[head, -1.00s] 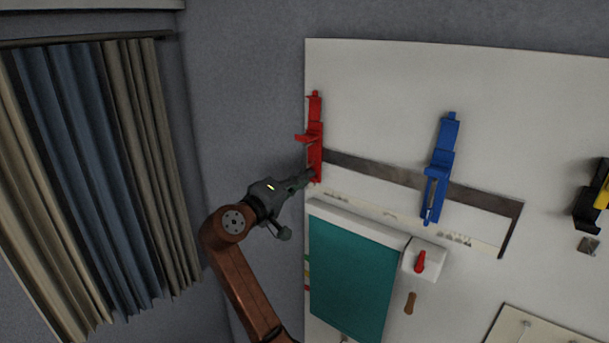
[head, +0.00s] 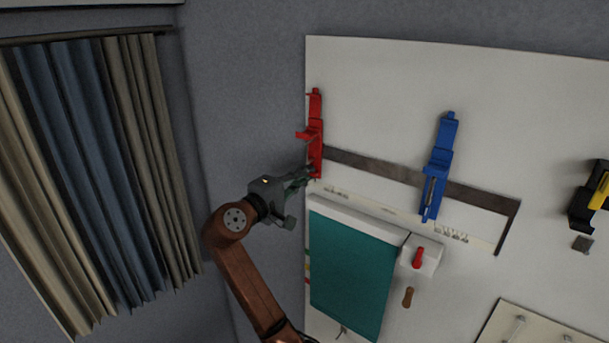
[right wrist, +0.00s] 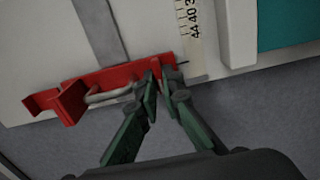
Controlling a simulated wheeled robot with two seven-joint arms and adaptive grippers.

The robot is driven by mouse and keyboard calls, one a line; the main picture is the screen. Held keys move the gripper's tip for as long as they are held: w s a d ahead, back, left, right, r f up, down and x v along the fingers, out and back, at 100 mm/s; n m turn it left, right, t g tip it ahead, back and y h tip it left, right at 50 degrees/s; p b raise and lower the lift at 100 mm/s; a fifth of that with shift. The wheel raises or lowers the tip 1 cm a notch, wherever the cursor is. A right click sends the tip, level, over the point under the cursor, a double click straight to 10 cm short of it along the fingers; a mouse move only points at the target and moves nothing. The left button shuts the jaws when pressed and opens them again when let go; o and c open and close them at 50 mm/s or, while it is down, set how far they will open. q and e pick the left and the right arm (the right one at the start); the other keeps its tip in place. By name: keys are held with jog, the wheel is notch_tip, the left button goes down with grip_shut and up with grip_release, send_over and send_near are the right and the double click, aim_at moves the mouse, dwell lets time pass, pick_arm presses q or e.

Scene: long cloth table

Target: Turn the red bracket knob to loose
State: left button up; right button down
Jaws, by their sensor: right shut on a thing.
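The red bracket (head: 315,135) is mounted upright near the left edge of the white board. In the right wrist view the red bracket (right wrist: 70,97) lies across the picture, with a grey rod along it. My right gripper (head: 305,176) is at the bracket's lower end. In the right wrist view its green fingers (right wrist: 160,78) are closed together around the bracket's end. The knob itself is hidden between the fingertips, so its turn position cannot be told. My left gripper is not in view.
A blue bracket (head: 438,170) hangs to the right on the same white board (head: 380,75). A grey strip (head: 375,168) runs between them. A teal panel (head: 350,270) and a small white box with a red handle (head: 417,257) are below. Curtains (head: 100,180) hang left.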

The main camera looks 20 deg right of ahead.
jog(key=c, duration=2.1)
grip_release()
jog(key=shift+v, duration=4.05)
jog(key=shift+w, duration=0.1)
